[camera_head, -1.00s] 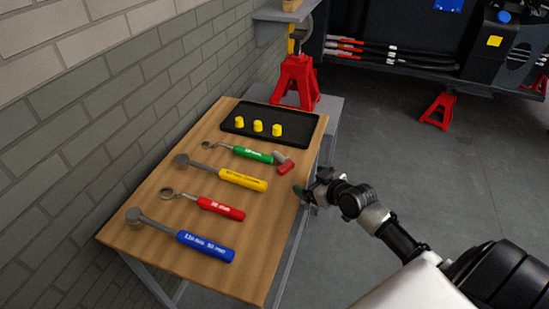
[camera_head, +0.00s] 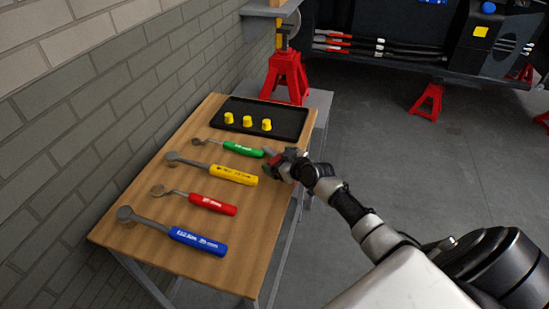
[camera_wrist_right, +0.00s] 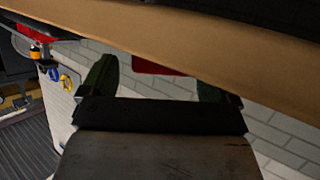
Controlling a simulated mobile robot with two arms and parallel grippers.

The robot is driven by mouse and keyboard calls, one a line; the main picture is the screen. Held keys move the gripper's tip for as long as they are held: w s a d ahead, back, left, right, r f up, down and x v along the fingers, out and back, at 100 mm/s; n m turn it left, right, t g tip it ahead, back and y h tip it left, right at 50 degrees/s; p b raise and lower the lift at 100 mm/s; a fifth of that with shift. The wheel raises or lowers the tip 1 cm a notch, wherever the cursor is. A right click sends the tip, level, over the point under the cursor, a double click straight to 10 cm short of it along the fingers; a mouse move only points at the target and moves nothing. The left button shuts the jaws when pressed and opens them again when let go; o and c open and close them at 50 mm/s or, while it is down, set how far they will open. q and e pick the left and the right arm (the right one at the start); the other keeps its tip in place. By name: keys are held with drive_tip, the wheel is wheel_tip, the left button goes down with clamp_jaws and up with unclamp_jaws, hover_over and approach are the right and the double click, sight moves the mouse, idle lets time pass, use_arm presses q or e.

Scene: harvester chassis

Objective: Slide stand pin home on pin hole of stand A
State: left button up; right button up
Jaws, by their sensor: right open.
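Contact cannot be told. A red jack stand (camera_head: 287,76) stands behind the table, below a grey shelf; which stand is A is not marked. Its pin hole is too small to make out. My left gripper is out of view.
The table (camera_head: 135,231) holds a black tray (camera_head: 284,130) with several yellow caps and several wrenches with green, yellow, red and blue handles. A brick wall borders it on the left. Another red stand (camera_head: 428,101) is on the open floor under the chassis.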

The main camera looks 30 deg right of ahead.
drive_tip(key=shift+f, duration=0.25)
drive_tip(key=shift+a, duration=0.15)
drive_tip(key=c, duration=1.2)
drive_tip(key=shift+c, duration=0.2)
